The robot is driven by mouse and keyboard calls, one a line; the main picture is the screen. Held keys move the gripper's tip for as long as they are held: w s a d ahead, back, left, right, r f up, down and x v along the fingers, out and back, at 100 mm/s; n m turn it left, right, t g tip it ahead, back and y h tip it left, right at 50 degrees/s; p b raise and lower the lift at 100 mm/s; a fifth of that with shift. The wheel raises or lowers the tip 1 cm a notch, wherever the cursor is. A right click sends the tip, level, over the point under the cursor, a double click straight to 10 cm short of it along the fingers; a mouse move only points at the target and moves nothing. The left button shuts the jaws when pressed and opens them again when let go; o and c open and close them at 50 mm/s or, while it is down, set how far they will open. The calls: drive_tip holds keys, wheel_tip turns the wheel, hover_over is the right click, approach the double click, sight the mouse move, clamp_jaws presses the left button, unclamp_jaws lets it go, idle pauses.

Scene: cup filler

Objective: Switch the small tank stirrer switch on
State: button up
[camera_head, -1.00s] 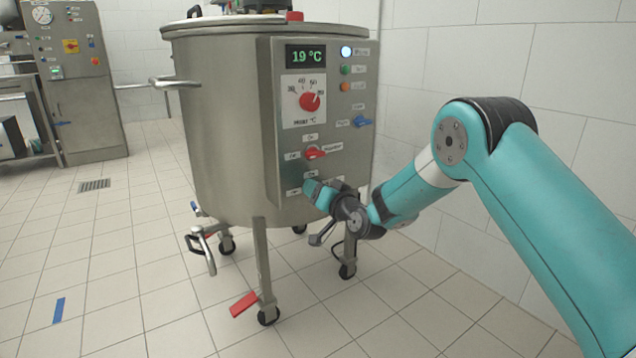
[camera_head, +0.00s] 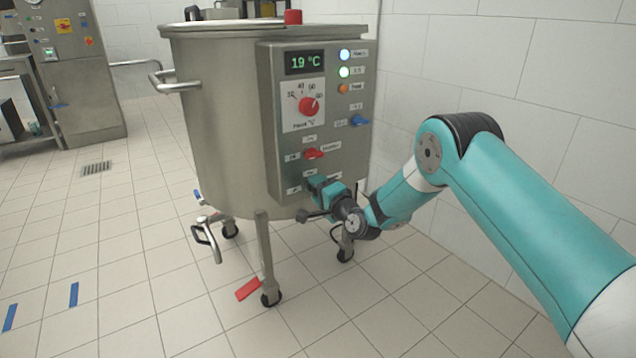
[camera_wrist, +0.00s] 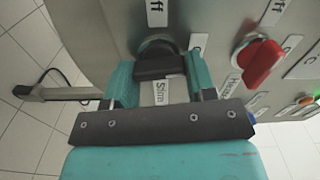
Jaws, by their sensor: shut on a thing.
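The small tank (camera_head: 215,120) is a steel vessel on wheeled legs, with a control panel (camera_head: 355,95) on its side. In the wrist view a black stirrer switch (camera_wrist: 160,60) sits between my gripper's (camera_wrist: 160,75) two teal fingers, which are shut on it. A label with partly legible "Stirr" lettering (camera_wrist: 161,93) shows just below it. In the head view my gripper (camera_head: 315,186) is at the panel's lower edge and hides the switch. The second lamp (camera_head: 344,72) on the panel glows bright green-white.
The red heater switch (camera_head: 313,153) is just above my gripper; it also shows right of it in the wrist view (camera_wrist: 260,62). A blue switch (camera_head: 359,120) and a red dial (camera_head: 309,105) are higher up. A tiled wall (camera_head: 520,120) stands at right.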

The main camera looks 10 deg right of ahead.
drive_tip(key=shift+m+p, duration=0.45)
drive_tip(key=shift+m, duration=0.35)
drive_tip(key=shift+f, duration=0.1)
drive_tip(key=o, duration=0.9)
drive_tip(key=shift+o, duration=0.2)
drive_tip(key=shift+s, duration=0.1)
drive_tip(key=b+v, duration=1.3)
drive_tip(key=v, duration=0.4)
drive_tip(key=shift+d, duration=0.2)
